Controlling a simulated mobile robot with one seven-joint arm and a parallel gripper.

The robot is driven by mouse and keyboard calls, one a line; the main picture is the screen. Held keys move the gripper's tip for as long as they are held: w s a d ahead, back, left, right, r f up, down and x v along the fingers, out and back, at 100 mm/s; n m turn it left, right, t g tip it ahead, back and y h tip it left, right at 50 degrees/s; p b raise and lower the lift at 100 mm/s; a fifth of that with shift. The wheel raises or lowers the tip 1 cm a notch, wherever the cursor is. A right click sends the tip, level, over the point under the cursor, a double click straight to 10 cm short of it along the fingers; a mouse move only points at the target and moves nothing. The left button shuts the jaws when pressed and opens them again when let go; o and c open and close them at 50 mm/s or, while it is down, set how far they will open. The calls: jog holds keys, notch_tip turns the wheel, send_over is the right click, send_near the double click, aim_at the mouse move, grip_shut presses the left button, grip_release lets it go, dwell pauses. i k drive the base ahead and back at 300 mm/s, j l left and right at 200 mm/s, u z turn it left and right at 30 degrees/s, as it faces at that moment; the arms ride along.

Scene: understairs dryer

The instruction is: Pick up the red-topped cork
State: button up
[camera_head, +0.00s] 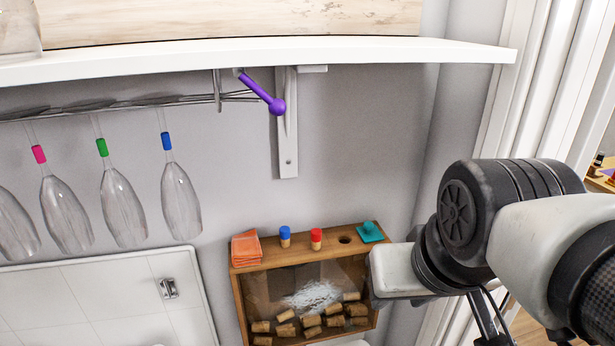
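The red-topped cork (316,239) stands upright in the top of a wooden box (240,291) fixed low on the grey wall. A blue-topped cork (285,237) stands just left of it, and a dark round hole (345,240) is to its right. My arm comes in from the right, and its pale end part is close to the box's right side. Dark thin parts, perhaps of my gripper (487,325), show below the wrist at the bottom edge. The fingertips are out of the frame, so its opening is hidden. Nothing touches the red-topped cork.
Orange square pieces (246,249) and a teal knobbed piece (370,232) sit on the box top. Loose corks (312,321) show behind the box's clear front. Glasses (122,205) hang left under a white shelf (300,52), near a purple rod (262,91). Space above the corks is clear.

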aim_at(316, 233)
jog(key=k, duration=0.5)
jog(key=k+u, duration=0.15)
jog(key=u, duration=1.25)
jog(key=l+u, duration=0.7)
jog(key=l, duration=0.25)
